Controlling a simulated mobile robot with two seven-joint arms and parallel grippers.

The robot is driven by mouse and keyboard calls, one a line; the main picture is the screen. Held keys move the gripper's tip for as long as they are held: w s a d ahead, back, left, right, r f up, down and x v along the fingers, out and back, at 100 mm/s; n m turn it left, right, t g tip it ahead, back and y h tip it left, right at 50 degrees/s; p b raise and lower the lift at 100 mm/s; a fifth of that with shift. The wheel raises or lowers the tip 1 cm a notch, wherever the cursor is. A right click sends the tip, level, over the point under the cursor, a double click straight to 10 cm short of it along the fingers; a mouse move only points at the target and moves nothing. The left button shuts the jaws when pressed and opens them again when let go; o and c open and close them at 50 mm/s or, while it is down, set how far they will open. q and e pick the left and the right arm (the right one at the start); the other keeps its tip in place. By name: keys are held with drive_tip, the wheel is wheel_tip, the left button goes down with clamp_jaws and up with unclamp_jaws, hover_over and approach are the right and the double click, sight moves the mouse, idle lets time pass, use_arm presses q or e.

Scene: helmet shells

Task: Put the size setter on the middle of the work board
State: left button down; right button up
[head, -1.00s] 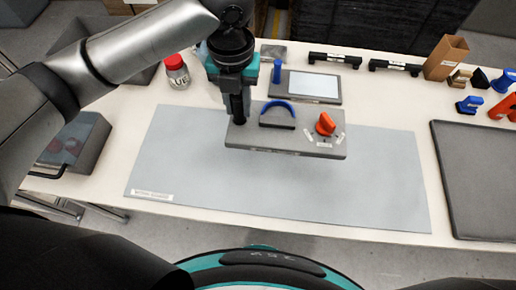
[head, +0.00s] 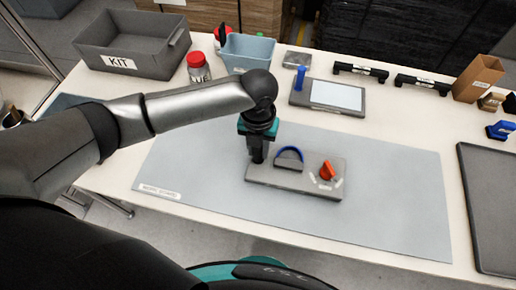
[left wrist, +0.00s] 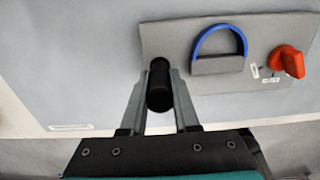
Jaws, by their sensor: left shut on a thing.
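The size setter (head: 300,187) is a flat grey plate with a blue hoop (head: 289,153), an orange-red knob (head: 327,169) and a black upright handle at its left end. It is over the middle of the light grey work board (head: 390,215); whether it touches the board is hard to tell. My left gripper (head: 257,158) is shut on the black handle. In the left wrist view the fingers close on the handle (left wrist: 159,85), with the plate (left wrist: 165,40) beyond. My right gripper is not in view.
A KIT bin (head: 125,60), a red-lidded jar (head: 198,68) and a light blue bin (head: 248,52) stand at the back left. A grey stand with a pale panel (head: 330,97) is behind the board. A dark tray (head: 492,205) lies at the right.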

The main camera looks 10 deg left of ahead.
use_arm(q)
drive_tip(key=c, duration=0.7)
unclamp_jaws()
drive_tip(key=shift+o, duration=0.2)
wheel_tip(320, 180, up, 12)
drive_tip(key=shift+p, duration=1.15)
